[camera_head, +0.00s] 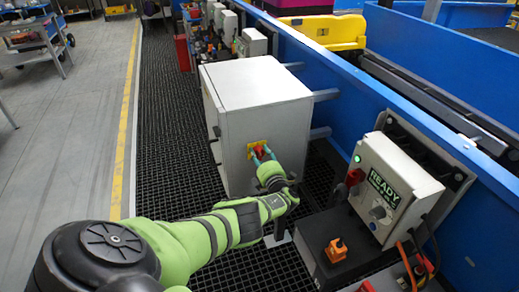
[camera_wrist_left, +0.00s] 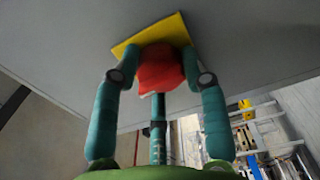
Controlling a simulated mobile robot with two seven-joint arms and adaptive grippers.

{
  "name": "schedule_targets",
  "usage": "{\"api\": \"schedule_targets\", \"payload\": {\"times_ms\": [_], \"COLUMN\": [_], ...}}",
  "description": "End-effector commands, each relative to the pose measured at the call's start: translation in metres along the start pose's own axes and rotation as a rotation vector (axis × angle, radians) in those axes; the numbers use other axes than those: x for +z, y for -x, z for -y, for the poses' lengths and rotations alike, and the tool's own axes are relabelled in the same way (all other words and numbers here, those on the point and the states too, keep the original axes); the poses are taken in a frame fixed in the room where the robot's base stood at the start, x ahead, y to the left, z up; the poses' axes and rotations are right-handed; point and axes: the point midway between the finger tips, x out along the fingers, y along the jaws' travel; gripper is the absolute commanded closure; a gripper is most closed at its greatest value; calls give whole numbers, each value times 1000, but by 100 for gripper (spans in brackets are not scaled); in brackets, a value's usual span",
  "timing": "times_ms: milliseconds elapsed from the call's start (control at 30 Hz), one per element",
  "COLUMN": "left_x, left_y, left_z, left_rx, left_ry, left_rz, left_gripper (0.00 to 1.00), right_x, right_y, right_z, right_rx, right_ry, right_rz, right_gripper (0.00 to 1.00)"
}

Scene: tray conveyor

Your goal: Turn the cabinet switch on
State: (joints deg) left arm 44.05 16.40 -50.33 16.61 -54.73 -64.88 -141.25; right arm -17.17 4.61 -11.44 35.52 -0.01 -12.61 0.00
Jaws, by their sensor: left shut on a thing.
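The cabinet (camera_head: 258,100) is a light grey box beside the blue conveyor wall. Its switch (camera_head: 261,151) is a red knob on a yellow plate on the cabinet's front face. My left gripper (camera_head: 263,155) is at the switch, its green-teal fingers on either side of the red knob. In the left wrist view the left gripper (camera_wrist_left: 160,78) is shut on the red knob (camera_wrist_left: 160,68), and the yellow plate (camera_wrist_left: 153,36) shows behind it. The fingers hide the knob's sides, and I cannot tell which way it is turned. My right gripper is out of view.
A control box marked READY (camera_head: 392,188) with a lit green lamp is mounted right of the cabinet. A dark box with an orange switch (camera_head: 336,248) stands below it. Black grating (camera_head: 165,120) and a yellow floor line (camera_head: 126,130) lie left of the cabinet.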

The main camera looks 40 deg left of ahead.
Motion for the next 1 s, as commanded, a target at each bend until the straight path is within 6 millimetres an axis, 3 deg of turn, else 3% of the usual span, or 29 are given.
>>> {"api": "schedule_targets", "payload": {"times_ms": [33, 100, 133, 167, 200, 633, 1000], "left_x": [9, 9, 9, 9, 9, 4, 2], "left_y": [2, 2, 2, 2, 2, 2, 25], "left_z": [-5, -4, -5, -4, -4, -1, -1], "left_rx": [3, 3, 3, 3, 3, 2, 0], "left_ry": [8, 8, 8, 8, 7, 3, 3], "left_rz": [20, 20, 20, 20, 20, 9, 10], "left_gripper": [89, 89, 48, 36, 33, 33, 33], "right_x": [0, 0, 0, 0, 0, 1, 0], "right_y": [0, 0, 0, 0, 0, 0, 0], "right_z": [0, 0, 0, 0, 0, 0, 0], "right_rx": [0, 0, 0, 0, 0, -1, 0], "right_ry": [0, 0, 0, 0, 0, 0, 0], "right_rz": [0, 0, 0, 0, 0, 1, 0], "right_gripper": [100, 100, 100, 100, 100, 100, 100]}}
